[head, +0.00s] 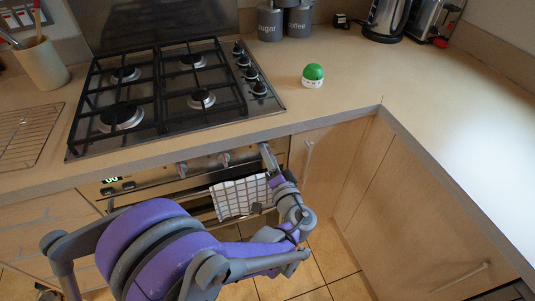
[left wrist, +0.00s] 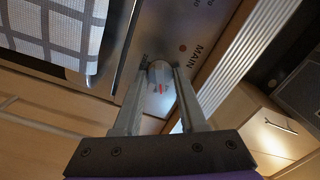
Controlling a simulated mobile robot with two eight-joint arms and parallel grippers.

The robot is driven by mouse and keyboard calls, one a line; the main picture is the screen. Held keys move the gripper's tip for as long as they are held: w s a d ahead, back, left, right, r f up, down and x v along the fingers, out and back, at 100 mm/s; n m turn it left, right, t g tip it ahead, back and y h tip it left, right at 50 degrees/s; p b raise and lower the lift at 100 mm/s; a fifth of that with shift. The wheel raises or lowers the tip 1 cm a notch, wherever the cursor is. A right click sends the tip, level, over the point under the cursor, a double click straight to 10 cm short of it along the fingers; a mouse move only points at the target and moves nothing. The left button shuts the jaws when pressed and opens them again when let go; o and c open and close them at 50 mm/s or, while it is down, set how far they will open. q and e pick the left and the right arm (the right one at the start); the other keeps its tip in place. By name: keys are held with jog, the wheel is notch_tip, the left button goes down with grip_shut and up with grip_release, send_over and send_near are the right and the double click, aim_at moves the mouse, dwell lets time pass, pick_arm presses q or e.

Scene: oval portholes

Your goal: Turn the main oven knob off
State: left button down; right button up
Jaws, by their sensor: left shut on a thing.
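The main oven knob (left wrist: 160,74), pale with a small red mark, sits on the oven's front panel beside the word MAIN in the left wrist view. My left gripper (left wrist: 160,77) has its two fingers on either side of the knob and is shut on it. In the head view my left gripper (head: 268,158) is at the right end of the oven control panel (head: 150,181) and hides the main knob. Two other oven knobs, one at left (head: 182,169) and one nearer (head: 224,159), show on the panel. My right gripper is not in view.
A checked towel (head: 238,198) hangs on the oven front, close to my left wrist. A gas hob (head: 160,95) with its own knobs is set in the worktop above. A green and white item (head: 313,76) stands on the worktop. Cupboard doors (head: 312,165) are at right.

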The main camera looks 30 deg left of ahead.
pick_arm(q)
jog(key=n+p, duration=0.1)
jog(key=n, duration=0.5)
jog(key=shift+n, duration=0.3)
jog(key=n, duration=0.5)
jog(key=shift+n+p, duration=0.4)
jog(key=shift+c, duration=2.3)
grip_release()
jog(key=shift+d, duration=0.1)
jog(key=v, duration=1)
jog(key=shift+s+d, duration=0.2)
jog(key=shift+s, duration=0.1)
